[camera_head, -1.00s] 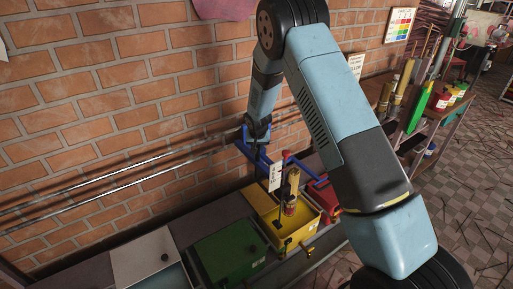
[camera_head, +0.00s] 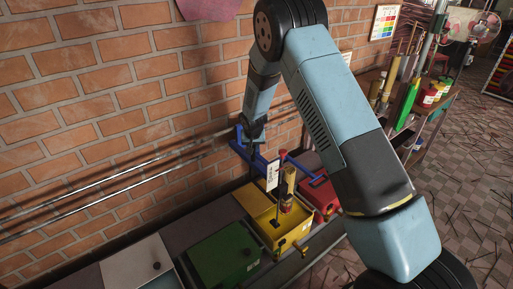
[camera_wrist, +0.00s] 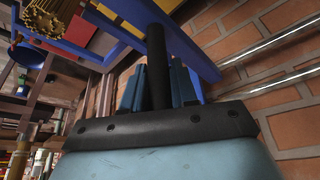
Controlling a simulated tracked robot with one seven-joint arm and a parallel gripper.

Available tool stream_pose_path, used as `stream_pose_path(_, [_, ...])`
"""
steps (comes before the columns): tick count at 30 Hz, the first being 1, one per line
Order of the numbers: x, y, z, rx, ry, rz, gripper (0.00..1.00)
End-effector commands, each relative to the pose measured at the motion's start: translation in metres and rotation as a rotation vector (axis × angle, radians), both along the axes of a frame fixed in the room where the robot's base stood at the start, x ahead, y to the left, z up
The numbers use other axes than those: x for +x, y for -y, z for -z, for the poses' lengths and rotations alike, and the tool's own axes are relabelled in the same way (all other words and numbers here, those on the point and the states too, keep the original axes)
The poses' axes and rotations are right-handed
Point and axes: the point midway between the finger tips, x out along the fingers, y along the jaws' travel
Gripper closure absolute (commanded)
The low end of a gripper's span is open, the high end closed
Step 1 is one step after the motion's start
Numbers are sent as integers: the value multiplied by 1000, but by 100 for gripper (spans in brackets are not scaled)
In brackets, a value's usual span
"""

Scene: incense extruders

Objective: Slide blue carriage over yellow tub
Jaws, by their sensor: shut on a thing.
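The blue carriage (camera_head: 243,148) rides on the metal rails along the brick wall. Its blue arms reach forward to a brass cylinder and a white label (camera_head: 272,177). These appear above the yellow tub (camera_head: 262,222), whose open top faces up; exact alignment is hard to tell. My gripper (camera_head: 254,138) is at the carriage by the wall, partly hidden by my arm. In the wrist view, my gripper (camera_wrist: 158,85) is shut on a dark upright handle (camera_wrist: 156,45) by the blue carriage frame (camera_wrist: 190,40).
A green tub (camera_head: 224,256) and a pale grey tub (camera_head: 137,265) stand left of the yellow one. A red tub (camera_head: 318,195) stands right. The metal rails (camera_head: 120,182) run clear to the left. A cluttered side table stands at the right.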

Motion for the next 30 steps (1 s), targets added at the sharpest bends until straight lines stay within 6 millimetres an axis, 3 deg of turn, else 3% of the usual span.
stream_pose_path(8, [-1,-5,-1,3,2,-10,100])
stream_pose_path(9, [-1,-5,-1,3,2,-10,70])
stream_pose_path(15, [-2,-5,0,3,1,-10,52])
stream_pose_path(24, [-3,-4,-2,2,0,-8,52])
stream_pose_path(30, [-10,-4,-21,2,1,-8,52])
